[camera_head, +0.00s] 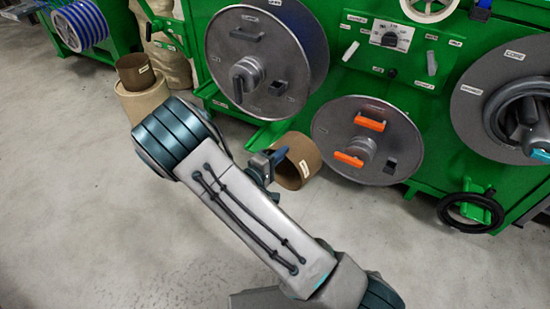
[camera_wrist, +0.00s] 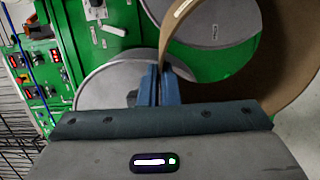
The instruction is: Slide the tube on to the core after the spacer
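The tube, a brown cardboard ring (camera_head: 303,160), is held off the floor in front of the green machine. My gripper (camera_head: 277,158) has its blue fingers at the tube's left rim. In the wrist view the fingers (camera_wrist: 160,72) are close together with the tube's thin wall (camera_wrist: 200,12) between them. At the right, a grey disc (camera_head: 472,108) has a label that seems to read "CORE". A dark hub with rings (camera_head: 520,116) sits at its middle, partly cut off by the picture edge. I cannot tell which part is the spacer.
A grey reel flange with orange handles (camera_head: 340,120) is just right of the tube. A larger reel (camera_head: 235,35) is above it. A black handwheel (camera_head: 470,212) juts out below the right disc. Another brown tube (camera_head: 135,75) stands at left. The grey floor (camera_head: 80,210) is clear.

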